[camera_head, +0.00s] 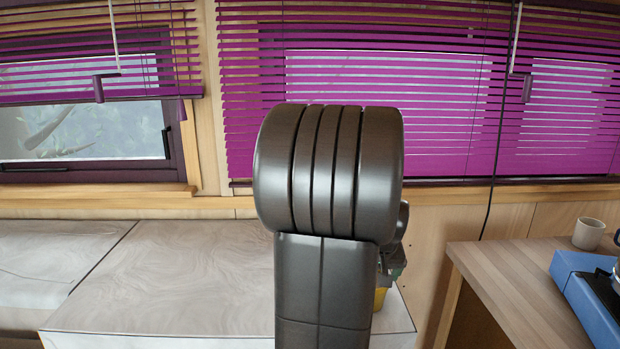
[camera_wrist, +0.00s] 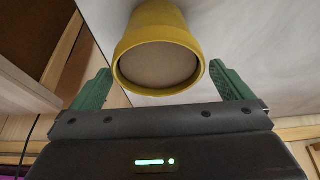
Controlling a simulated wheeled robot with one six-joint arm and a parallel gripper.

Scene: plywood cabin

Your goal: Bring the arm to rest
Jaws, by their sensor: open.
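My gripper (camera_wrist: 161,92) shows in the wrist view with its two green fingers spread wide apart. A yellow round object (camera_wrist: 160,22), like a cup or pot with a plain beige circular face, is in front of the gripper and between the line of the fingers. Neither finger visibly touches it. In the head view my dark arm fills the middle and hides most of the gripper. A bit of the yellow object (camera_head: 380,299) shows at the arm's right edge, by the pale bench top.
A pale bench top (camera_head: 180,275) spans the left and middle. A wooden counter (camera_head: 510,285) at the right holds a beige mug (camera_head: 589,233) and a blue stove (camera_head: 590,290). Purple blinds (camera_head: 450,100) cover the windows behind; a cord (camera_head: 492,190) hangs down.

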